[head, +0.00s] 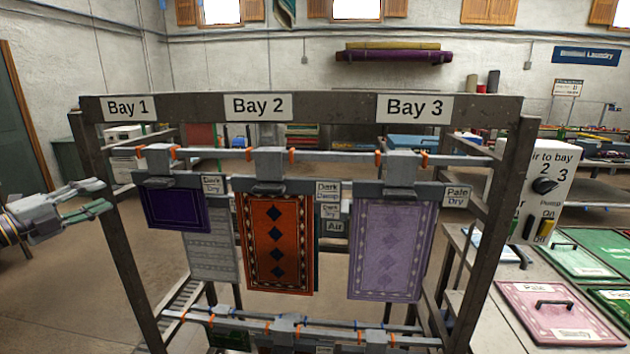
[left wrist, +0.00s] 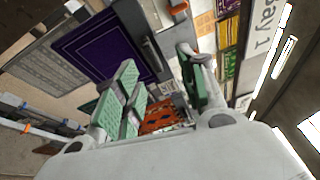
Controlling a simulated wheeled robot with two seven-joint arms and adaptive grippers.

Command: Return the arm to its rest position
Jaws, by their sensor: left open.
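My left gripper (head: 98,199) is at the left edge of the head view, left of the rack's left post. Its fingers point right, toward Bay 1, and are apart with nothing between them. In the left wrist view the green-padded fingers (left wrist: 160,95) are spread. The purple rug (left wrist: 105,45) hangs beyond them, apart from the fingers; in the head view this purple rug (head: 178,209) hangs under the Bay 1 sign. My right gripper is not in view.
The metal rack (head: 300,106) carries an orange rug (head: 275,240) in Bay 2 and a lilac rug (head: 391,250) in Bay 3. A control box (head: 540,185) and a pink lidded panel (head: 558,313) are on the bench at right. Open floor (head: 60,290) lies left of the rack.

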